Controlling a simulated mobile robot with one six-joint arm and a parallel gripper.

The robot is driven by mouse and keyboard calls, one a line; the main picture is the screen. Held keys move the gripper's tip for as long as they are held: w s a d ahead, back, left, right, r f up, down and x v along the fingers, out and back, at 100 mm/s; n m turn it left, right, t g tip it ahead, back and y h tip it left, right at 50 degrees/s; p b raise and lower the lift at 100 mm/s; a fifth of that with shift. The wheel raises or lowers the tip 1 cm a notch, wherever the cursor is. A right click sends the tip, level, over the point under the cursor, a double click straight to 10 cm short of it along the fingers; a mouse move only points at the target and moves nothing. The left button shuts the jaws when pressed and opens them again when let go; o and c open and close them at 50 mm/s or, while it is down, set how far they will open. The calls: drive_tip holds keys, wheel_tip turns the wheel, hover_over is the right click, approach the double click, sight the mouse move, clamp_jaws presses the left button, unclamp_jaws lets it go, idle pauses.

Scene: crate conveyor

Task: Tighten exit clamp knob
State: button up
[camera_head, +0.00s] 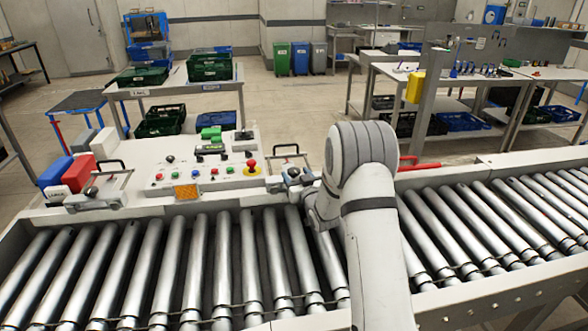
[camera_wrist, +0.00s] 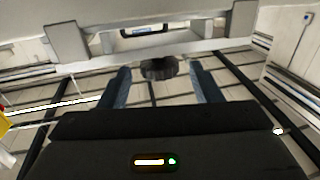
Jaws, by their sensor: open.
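In the wrist view, a dark ribbed clamp knob (camera_wrist: 158,69) sits under a light grey metal bracket (camera_wrist: 165,50). My gripper (camera_wrist: 160,74) is open, with one blue-grey finger on each side of the knob. A gap shows between the knob and each finger. In the head view my gripper (camera_head: 287,181) is at the exit clamp (camera_head: 287,152) on the conveyor's far rail, just right of the control panel. The clamp's black handle shows above it. The arm and gripper hide the knob in the head view.
The roller conveyor (camera_head: 172,265) runs across the front. A control panel (camera_head: 205,174) with buttons and a red mushroom knob (camera_head: 252,166) is left of my gripper. A second clamp (camera_head: 100,186) stands farther left. A red handle (camera_head: 418,166) is right of my arm.

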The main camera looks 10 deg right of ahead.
drive_tip(key=shift+w+a+p, duration=0.15)
drive_tip(key=shift+w, duration=0.6)
drive_tip(key=shift+w+a+p, duration=0.1)
drive_tip(key=shift+w+p, duration=0.05)
drive_tip(key=shift+w, duration=0.55)
drive_tip(key=shift+c, duration=0.2)
drive_tip(key=c, duration=0.9)
drive_tip(key=shift+f+b, duration=0.1)
drive_tip(key=shift+b, duration=0.3)
